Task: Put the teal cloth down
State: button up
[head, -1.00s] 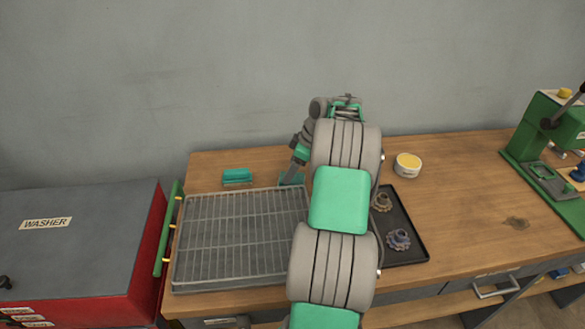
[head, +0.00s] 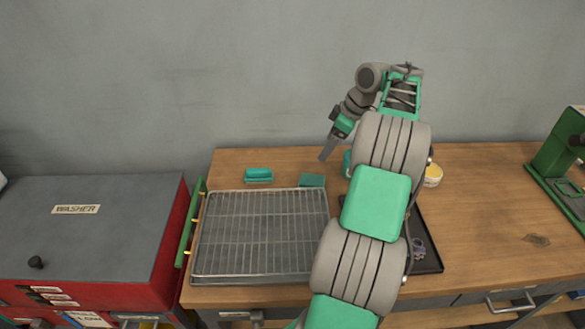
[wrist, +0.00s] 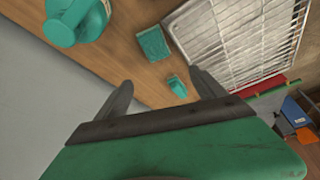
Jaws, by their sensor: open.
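The teal cloth (head: 311,181) lies as a flat folded rectangle on the wooden bench, just behind the wire rack. It also shows in the wrist view (wrist: 154,44), beside the rack's edge. My gripper (head: 326,156) is up behind and to the right of the cloth, apart from it. In the wrist view my gripper (wrist: 161,78) has its two fingers spread, with nothing held between them. A smaller teal block-like object (head: 258,174) lies on the bench left of the cloth; the wrist view shows it too (wrist: 176,86).
The wire rack on its tray (head: 262,235) fills the bench's front left. A teal container (wrist: 78,25) stands near the cloth, mostly hidden by my arm in the head view. A yellow-lidded tub (head: 433,175) and dark tray (head: 428,250) lie right. A red washer (head: 95,230) stands left.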

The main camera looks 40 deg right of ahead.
jog(key=w+a+r+m, duration=0.1)
jog(key=w+a+r, duration=0.15)
jog(key=a, duration=0.55)
jog(key=w+a+r+m, duration=0.1)
jog(key=w+a+r, duration=0.15)
jog(key=a, duration=0.65)
jog(key=s+a+r+m+h, duration=0.15)
jog(key=s+a, duration=0.25)
jog(key=a, duration=1)
jog(key=s+a+f+m, duration=0.1)
jog(key=s+a, duration=0.1)
jog(key=s, duration=0.2)
jog(key=s+a+f+m, duration=0.1)
jog(key=s+a+f, duration=0.1)
jog(key=s, duration=0.3)
jog(key=s+a+f+m+h, duration=0.1)
jog(key=s+a+f, duration=0.1)
jog(key=s+a, duration=0.1)
jog(key=shift+s+a, duration=0.3)
jog(key=shift+s, duration=0.5)
jog(key=shift+c, duration=0.3)
